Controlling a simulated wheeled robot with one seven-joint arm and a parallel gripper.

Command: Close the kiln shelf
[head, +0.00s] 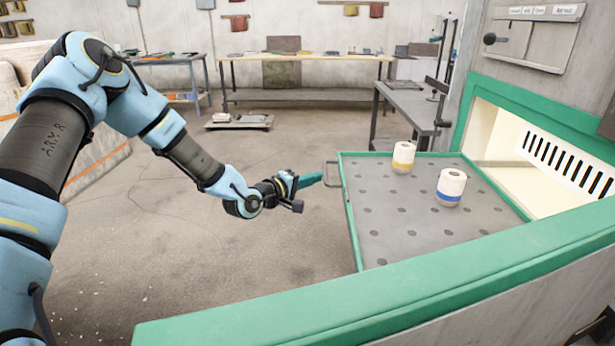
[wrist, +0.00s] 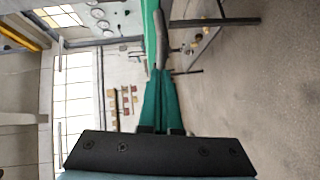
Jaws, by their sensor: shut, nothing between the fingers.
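The kiln shelf (head: 385,231) is a grey perforated tray with a green rim, pulled out of the kiln opening (head: 500,140) on the right. A grey handle (head: 337,174) sticks out from its left edge; a grey bar that looks like this handle (wrist: 161,38) also shows in the wrist view. My gripper (head: 320,177) is shut and empty, its green fingers pointing at the handle from the left. The fingertips (wrist: 160,74) are very close to the handle; I cannot tell whether they touch it. Two white cups, one with a yellow band (head: 403,157), one with a blue band (head: 450,187), stand upright on the shelf.
A green-edged ledge (head: 400,290) runs across the front right. A grey side table (head: 408,105) stands behind the shelf, and a workbench (head: 300,58) is against the back wall. A low pallet (head: 240,122) lies on the floor. The floor left of the shelf is clear.

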